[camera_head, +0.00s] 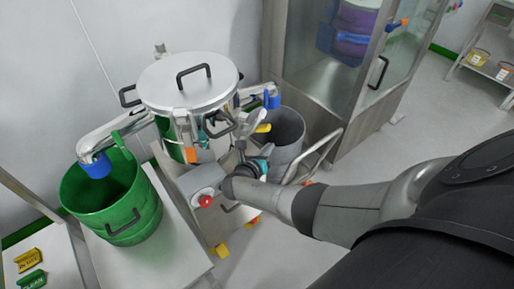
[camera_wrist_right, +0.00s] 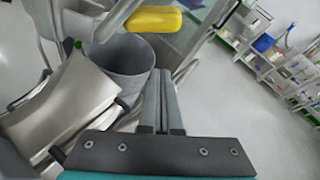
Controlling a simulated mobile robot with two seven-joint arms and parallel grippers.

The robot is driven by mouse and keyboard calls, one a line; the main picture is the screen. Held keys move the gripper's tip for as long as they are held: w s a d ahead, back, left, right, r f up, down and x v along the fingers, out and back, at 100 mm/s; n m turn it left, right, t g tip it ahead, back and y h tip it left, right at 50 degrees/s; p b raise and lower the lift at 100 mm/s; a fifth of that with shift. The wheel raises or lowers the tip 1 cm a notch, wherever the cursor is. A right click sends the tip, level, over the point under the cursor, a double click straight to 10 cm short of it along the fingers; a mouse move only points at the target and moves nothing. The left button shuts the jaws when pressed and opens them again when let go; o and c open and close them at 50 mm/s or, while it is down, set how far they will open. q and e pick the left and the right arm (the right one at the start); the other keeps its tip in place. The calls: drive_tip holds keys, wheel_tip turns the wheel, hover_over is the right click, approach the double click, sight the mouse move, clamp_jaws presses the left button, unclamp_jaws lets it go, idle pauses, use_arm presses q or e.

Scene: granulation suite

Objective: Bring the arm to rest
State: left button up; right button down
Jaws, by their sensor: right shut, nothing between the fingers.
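My right arm (camera_head: 350,205) reaches in from the right, its wrist beside the steel machine with the red button. The right gripper (camera_head: 266,152) is in front of the grey bin and partly hard to make out. In the right wrist view its two fingers (camera_wrist_right: 160,76) lie together, with nothing between them. The grey bin (camera_wrist_right: 126,66) stands beyond and left of the fingers there. My left gripper is not in view.
A lidded steel vessel (camera_head: 188,82) stands behind the wrist. A green drum (camera_head: 110,205) is at the left, and a red button (camera_head: 205,201) is close by my wrist. A yellow part (camera_wrist_right: 153,19) is above the fingers. A glass-fronted cabinet (camera_head: 335,75) stands behind; open floor (camera_head: 425,120) lies right.

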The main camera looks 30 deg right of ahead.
drive_tip(key=p+v, duration=0.3)
drive_tip(key=v, duration=0.6)
drive_tip(key=shift+a+r, duration=0.25)
drive_tip(key=shift+a, duration=0.2)
drive_tip(key=shift+w, duration=0.1)
drive_tip(key=s+a+f+m+g+y, duration=0.3)
drive_tip(key=s+f+m+g+y, duration=0.4)
drive_tip(key=s+f, duration=1.2)
drive_tip(key=s+a+f+m+y, duration=0.1)
drive_tip(key=s+f+m, duration=0.2)
drive_tip(key=s+m, duration=0.3)
drive_tip(key=s+a+f+m+y, duration=0.2)
drive_tip(key=s+f+m, duration=0.1)
drive_tip(key=s+m, duration=0.3)
drive_tip(key=s+a+f+m+y+b, duration=0.1)
drive_tip(key=s+f+m+y, duration=0.1)
drive_tip(key=s+m, duration=0.4)
drive_tip(key=shift+s+a+f+t, duration=0.25)
drive_tip(key=shift+s+f+t, duration=0.2)
drive_tip(key=shift+s, duration=0.65)
